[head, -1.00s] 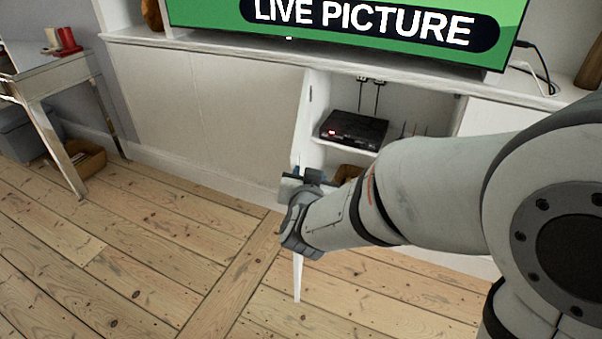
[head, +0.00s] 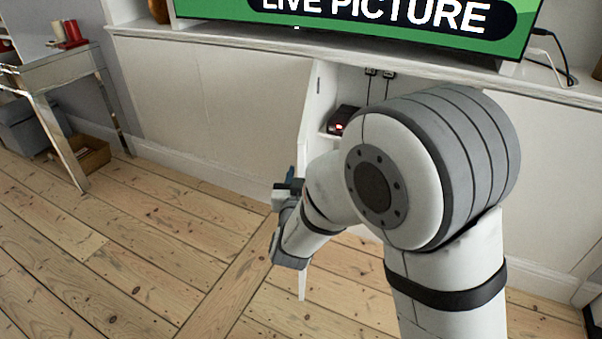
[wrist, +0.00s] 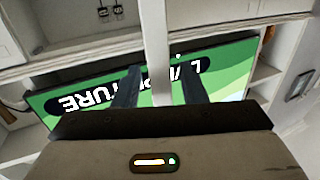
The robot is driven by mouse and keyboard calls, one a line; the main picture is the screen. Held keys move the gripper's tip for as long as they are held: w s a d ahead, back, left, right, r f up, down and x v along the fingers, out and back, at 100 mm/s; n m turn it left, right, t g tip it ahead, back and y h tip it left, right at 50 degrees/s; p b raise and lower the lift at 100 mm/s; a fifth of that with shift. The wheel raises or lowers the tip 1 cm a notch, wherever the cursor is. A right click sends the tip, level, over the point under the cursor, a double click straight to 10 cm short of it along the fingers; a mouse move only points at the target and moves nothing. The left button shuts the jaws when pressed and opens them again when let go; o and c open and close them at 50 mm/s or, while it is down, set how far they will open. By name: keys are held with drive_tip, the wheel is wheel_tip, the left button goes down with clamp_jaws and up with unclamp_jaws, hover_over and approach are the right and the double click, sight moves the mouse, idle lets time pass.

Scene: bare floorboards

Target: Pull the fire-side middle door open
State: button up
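The white middle door (head: 302,285) stands swung out from the cabinet. The head view shows it almost edge-on, partly behind my gripper (head: 290,182). Its lower corner shows below the gripper, above the floorboards. In the wrist view the door (wrist: 157,40) is a narrow white upright strip between the two dark fingers of my gripper (wrist: 161,85). Strips of the screen show between the door and each finger, so the gripper looks open around the door, not closed on it. My arm hides part of the compartment behind the door.
A black box with a red light (head: 342,120) sits on a shelf inside the cabinet (head: 210,100). A television (head: 400,35) stands on top. A side table (head: 55,80) and a wooden crate (head: 85,153) are at left. The floor (head: 150,240) left of the door is clear.

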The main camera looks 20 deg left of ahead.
drive_tip(key=shift+x, duration=1.1)
clamp_jaws()
